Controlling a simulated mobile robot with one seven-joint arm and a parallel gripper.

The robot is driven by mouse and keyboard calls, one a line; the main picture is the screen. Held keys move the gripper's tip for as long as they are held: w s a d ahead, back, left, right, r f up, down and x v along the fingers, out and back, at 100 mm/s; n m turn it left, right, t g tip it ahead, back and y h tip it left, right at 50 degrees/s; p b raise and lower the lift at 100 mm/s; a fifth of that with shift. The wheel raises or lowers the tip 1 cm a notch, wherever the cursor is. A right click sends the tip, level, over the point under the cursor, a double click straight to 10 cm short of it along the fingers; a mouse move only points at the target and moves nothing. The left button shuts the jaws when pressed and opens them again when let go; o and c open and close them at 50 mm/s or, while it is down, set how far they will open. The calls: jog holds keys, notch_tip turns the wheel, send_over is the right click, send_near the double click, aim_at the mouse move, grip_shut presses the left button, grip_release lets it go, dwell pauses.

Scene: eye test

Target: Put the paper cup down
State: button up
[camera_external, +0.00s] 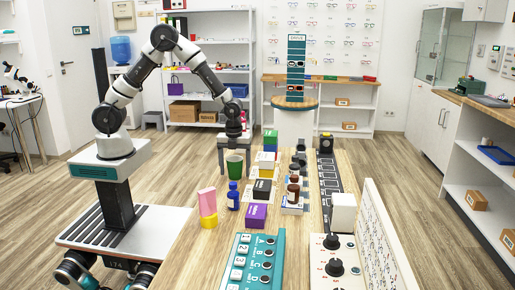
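A green paper cup (235,166) is upright near the left edge of the long wooden table (213,250), toward its far part. My gripper (235,170) points down from above, with one grey finger on each side of the cup. The fingers are spread about as wide as the cup or a little wider. I cannot tell whether they touch it, nor whether the cup's base rests on the table.
A blue bottle (233,196), a pink and yellow block stack (207,207) and a purple box (256,215) stand nearer on the table. A black box (262,188) and dark bottles (293,190) are to the right. A teal lettered panel (254,262) lies in front.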

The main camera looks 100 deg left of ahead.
jog(key=s+d+r+n+t+p, duration=0.1)
jog(key=s+r+n, duration=0.1)
jog(key=r, duration=0.8)
jog(key=s+d+r+n+p, duration=0.1)
jog(key=d+r+p, duration=0.1)
jog(key=r, duration=0.8)
jog(key=s+d+r+n+t, duration=0.2)
jog(key=s+d+r+n, duration=0.1)
jog(key=s+r+n, duration=0.2)
jog(key=s+d+r+n+t, duration=0.2)
jog(key=s+d+r+n, duration=0.2)
jog(key=s+n, duration=0.6)
jog(key=s+r, duration=0.1)
jog(key=s, duration=0.2)
jog(key=shift+d+r+t, duration=0.2)
jog(key=shift+d+t, duration=0.05)
jog(key=shift+t, duration=0.05)
jog(key=shift+r, duration=0.1)
notch_tip(320, 180, up, 14)
jog(key=p, duration=1.4)
jog(key=shift+r, duration=0.15)
